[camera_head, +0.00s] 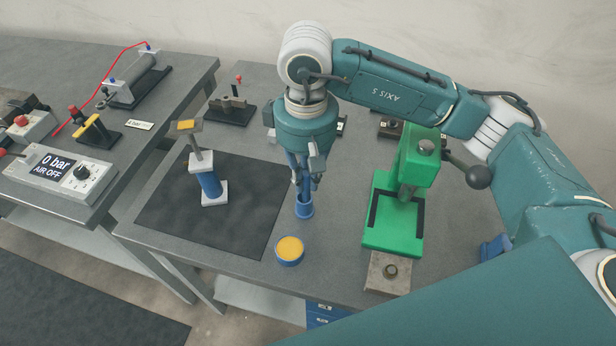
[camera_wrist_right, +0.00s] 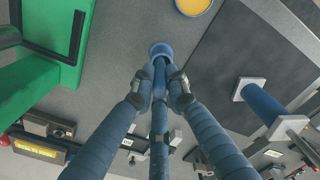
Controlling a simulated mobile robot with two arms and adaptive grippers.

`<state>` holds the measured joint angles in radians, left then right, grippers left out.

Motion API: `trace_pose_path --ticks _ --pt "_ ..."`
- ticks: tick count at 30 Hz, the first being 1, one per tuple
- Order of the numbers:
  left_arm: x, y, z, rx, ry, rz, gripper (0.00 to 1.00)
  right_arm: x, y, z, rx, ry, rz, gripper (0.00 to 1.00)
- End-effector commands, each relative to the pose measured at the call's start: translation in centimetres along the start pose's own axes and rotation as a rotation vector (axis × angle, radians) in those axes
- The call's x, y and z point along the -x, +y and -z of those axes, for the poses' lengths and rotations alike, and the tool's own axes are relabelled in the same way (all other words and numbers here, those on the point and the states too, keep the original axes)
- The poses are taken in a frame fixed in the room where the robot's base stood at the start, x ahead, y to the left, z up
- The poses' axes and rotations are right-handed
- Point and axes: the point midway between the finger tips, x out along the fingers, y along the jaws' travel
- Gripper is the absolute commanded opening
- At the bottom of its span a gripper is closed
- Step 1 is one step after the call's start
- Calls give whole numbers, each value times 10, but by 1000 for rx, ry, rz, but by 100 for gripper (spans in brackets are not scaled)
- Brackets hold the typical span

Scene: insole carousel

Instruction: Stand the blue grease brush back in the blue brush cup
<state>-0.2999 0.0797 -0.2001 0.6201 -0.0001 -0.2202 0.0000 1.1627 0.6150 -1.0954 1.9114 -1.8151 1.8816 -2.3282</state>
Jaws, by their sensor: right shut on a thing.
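The blue brush cup (camera_head: 304,210) stands on the grey table, just right of the black mat. My right gripper (camera_head: 308,180) points down above the cup, its fingers shut on the blue grease brush (camera_wrist_right: 159,130). In the right wrist view the brush runs between the fingertips (camera_wrist_right: 160,88) toward the cup (camera_wrist_right: 160,49). The brush's lower end lines up with the cup mouth and seems to be at or in it; the fingers partly hide it, so I cannot tell how deep. The brush looks close to upright. My left gripper is not in view.
An open tin of yellow grease (camera_head: 289,250) stands in front of the cup. A green press (camera_head: 400,225) is to the right. A blue cylinder with a rod (camera_head: 208,183) stands on the black mat (camera_head: 165,215) to the left. Bare table lies between cup and press.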

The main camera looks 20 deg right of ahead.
Motion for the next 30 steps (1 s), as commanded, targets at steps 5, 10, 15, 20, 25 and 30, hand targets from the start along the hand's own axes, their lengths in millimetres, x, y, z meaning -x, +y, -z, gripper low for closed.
trace_pose_path --ticks 5,10,15,20,25,30 --pt "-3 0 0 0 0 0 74 -3 -1 -1 3 -3 1 0" --pt "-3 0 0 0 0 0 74 -3 -1 -1 4 -4 1 18" --pt "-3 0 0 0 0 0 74 -3 -1 -1 4 -3 1 36" --pt "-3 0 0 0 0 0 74 -3 -1 -1 3 -3 1 36" --pt "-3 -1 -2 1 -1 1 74 4 -1 0 3 0 0 36" --pt "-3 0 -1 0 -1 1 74 28 -1 -2 4 5 0 36"
